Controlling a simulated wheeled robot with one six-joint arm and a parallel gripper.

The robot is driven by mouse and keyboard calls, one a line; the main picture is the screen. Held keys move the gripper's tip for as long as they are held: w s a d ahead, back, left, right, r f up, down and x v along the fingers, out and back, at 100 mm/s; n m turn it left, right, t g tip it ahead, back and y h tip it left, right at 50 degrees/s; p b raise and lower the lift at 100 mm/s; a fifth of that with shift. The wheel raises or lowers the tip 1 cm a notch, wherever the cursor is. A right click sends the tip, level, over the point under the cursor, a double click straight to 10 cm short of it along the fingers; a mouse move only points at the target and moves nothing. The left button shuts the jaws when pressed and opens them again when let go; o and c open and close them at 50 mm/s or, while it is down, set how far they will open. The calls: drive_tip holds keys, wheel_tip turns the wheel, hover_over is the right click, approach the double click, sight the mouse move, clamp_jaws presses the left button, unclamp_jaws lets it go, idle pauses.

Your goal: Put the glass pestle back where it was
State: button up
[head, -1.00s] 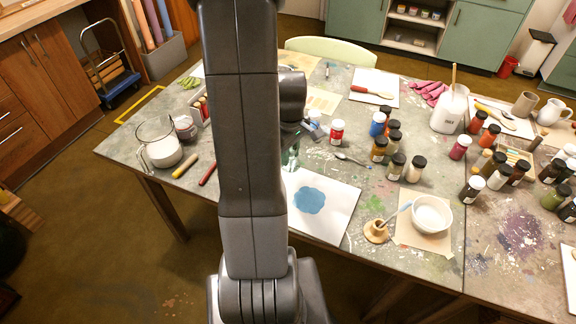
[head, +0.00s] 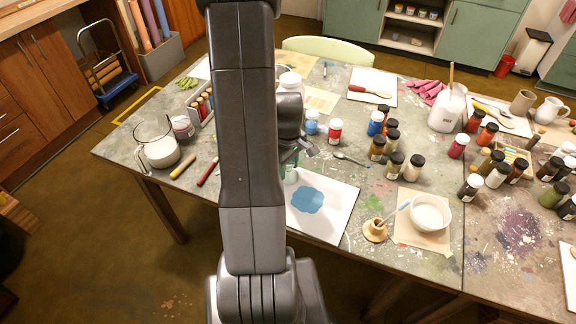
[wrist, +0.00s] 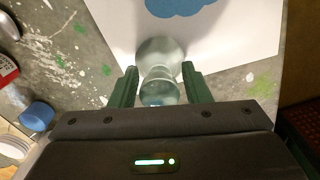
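The glass pestle (wrist: 160,58) is clear, pale green glass with a round, wide foot and a narrower knob. In the head view the pestle (head: 290,174) shows just right of my arm, upright and partly hidden, at the left edge of the white sheet (head: 338,222) with the blue paint patch (head: 307,200). I cannot tell whether its foot touches the surface.
A spoon (head: 350,159), a red-labelled jar (head: 334,131) and a blue-lidded jar (head: 311,123) lie close behind my gripper. A white bowl (head: 430,212) stands to the right.

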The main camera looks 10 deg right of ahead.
drive_tip(key=shift+o, duration=0.4)
drive_tip(key=shift+r, duration=0.25)
wheel_tip(320, 180, up, 12)
drive_tip(key=shift+f+p, duration=0.1)
drive_tip(key=shift+p, duration=0.25)
drive_tip(key=shift+f, duration=0.1)
wheel_tip(320, 180, down, 13)
drive_tip(key=shift+r+b, duration=0.2)
drive_tip(key=shift+b, duration=0.3)
drive_tip(key=shift+w+r+p, duration=0.1)
drive_tip(key=shift+r+p, duration=0.25)
drive_tip(key=shift+r, duration=0.7)
